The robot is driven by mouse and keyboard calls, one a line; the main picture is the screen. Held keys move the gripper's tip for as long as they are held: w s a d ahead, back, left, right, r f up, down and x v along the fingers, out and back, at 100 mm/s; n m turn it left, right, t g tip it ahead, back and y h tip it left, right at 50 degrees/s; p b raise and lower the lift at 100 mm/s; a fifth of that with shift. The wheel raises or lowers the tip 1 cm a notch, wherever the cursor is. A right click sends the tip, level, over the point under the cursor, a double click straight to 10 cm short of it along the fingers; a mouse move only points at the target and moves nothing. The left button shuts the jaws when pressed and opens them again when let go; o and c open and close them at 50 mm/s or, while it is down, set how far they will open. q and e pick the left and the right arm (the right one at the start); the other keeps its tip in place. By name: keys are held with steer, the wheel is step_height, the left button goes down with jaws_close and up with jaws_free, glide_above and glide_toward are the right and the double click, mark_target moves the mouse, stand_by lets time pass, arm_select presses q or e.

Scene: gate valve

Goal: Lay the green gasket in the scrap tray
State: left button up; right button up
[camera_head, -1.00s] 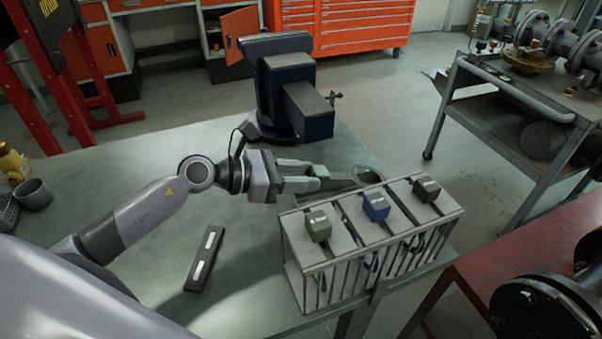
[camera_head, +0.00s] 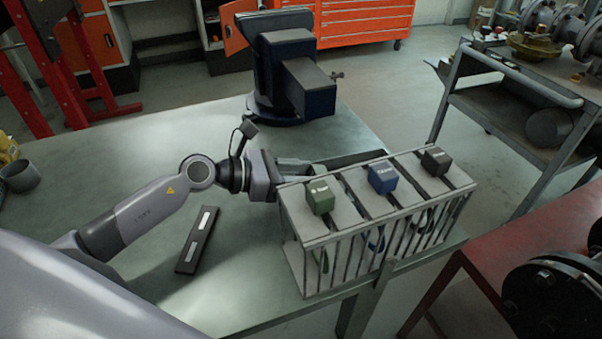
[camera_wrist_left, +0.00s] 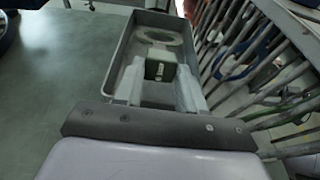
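In the head view, my left gripper (camera_head: 300,168) reaches behind the rack, which hides most of the tray (camera_head: 352,160) and gasket. My right gripper is not in view.
A barred rack (camera_head: 340,222) holds green (camera_head: 320,197), blue (camera_head: 382,178) and black (camera_head: 435,161) tagged pieces, close beside the tray. A vise (camera_head: 290,75) stands behind. A dark bar (camera_head: 197,240) lies on the bench (camera_head: 130,150). A cup (camera_head: 20,176) stands at the left.

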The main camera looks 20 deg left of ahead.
arm_select(q)
steer(key=o, duration=0.4)
steer(key=shift+a, duration=0.1)
steer(key=shift+s+a, duration=0.25)
steer(key=shift+a, duration=0.05)
steer(key=b+v, duration=0.1)
steer(key=v, duration=0.3)
steer(key=shift+s+a+r, duration=0.1)
steer(key=shift+s+a, duration=0.1)
steer(key=shift+s, duration=0.05)
steer(key=shift+v, duration=0.75)
steer(key=shift+r, duration=0.2)
